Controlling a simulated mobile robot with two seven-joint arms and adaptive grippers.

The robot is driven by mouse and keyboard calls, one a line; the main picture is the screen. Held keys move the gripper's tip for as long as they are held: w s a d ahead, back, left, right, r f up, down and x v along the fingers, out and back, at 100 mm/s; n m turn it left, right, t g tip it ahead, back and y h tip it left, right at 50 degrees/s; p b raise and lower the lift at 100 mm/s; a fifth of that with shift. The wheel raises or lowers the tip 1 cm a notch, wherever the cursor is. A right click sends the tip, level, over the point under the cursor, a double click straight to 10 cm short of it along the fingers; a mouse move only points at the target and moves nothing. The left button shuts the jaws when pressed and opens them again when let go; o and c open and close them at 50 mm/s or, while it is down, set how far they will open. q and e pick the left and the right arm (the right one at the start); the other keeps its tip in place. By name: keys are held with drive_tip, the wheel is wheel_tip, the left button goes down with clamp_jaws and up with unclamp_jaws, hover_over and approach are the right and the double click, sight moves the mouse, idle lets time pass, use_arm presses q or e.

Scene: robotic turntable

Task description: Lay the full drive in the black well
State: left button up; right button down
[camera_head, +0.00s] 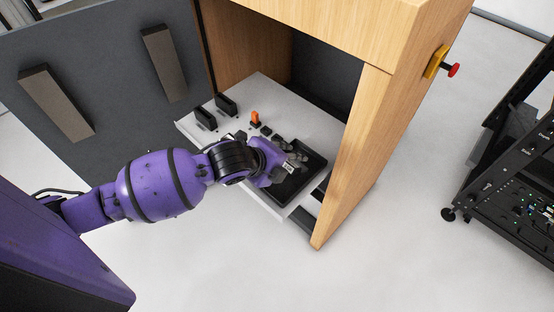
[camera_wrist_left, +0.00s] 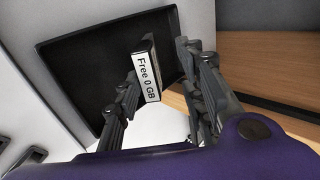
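The full drive (camera_wrist_left: 148,75), dark with a white label reading "Free 0 GB", is over or in the black well (camera_wrist_left: 80,70) in the left wrist view. The well also shows in the head view (camera_head: 303,185), set in the pale turntable shelf. My left gripper (camera_wrist_left: 160,82) has its fingers spread on either side of the drive. The left finger is close to the drive, and a gap shows before the right finger. Whether the drive touches the well floor is hard to tell. In the head view my left gripper (camera_head: 291,158) is over the well. My right gripper is out of view.
Two black upright pieces (camera_head: 206,118) (camera_head: 227,104) and an orange piece (camera_head: 255,118) stand on the shelf left of the well. The wooden cabinet side (camera_head: 352,150) rises close on the right. A black rack (camera_head: 515,165) stands farther right.

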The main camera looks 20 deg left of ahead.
use_arm(q)
drive_tip(key=v, duration=1)
drive_tip(key=shift+s+r, duration=0.2)
drive_tip(key=shift+s, duration=0.1)
